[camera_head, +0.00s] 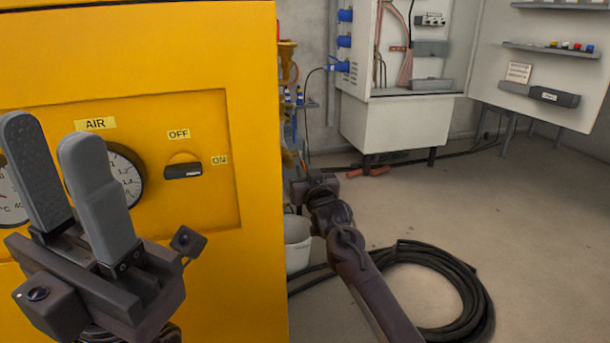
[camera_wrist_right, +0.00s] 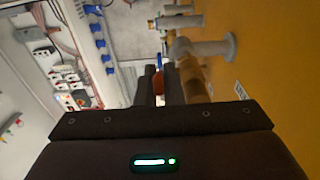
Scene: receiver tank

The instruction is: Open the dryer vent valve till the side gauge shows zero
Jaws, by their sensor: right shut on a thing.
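My right gripper (camera_head: 302,186) reaches to the side wall of the yellow cabinet (camera_head: 262,270), low beside the brass and blue fittings (camera_head: 288,95). In the right wrist view its dark fingers (camera_wrist_right: 160,88) are shut on a small orange-red part (camera_wrist_right: 158,81), close to a brass fitting (camera_wrist_right: 195,82) on the yellow wall. I cannot tell whether this part is the dryer vent valve's handle. No gauge on the cabinet's side is readable. My left gripper (camera_head: 46,130) is open and empty before the front panel, partly covering the AIR gauge (camera_head: 126,175).
A black OFF/ON switch (camera_head: 183,171) is on the front panel. A white bucket (camera_head: 298,245) stands by the cabinet, and a coiled black hose (camera_head: 465,290) lies on the floor. An open electrical cabinet (camera_head: 400,125) stands behind. The floor at right is clear.

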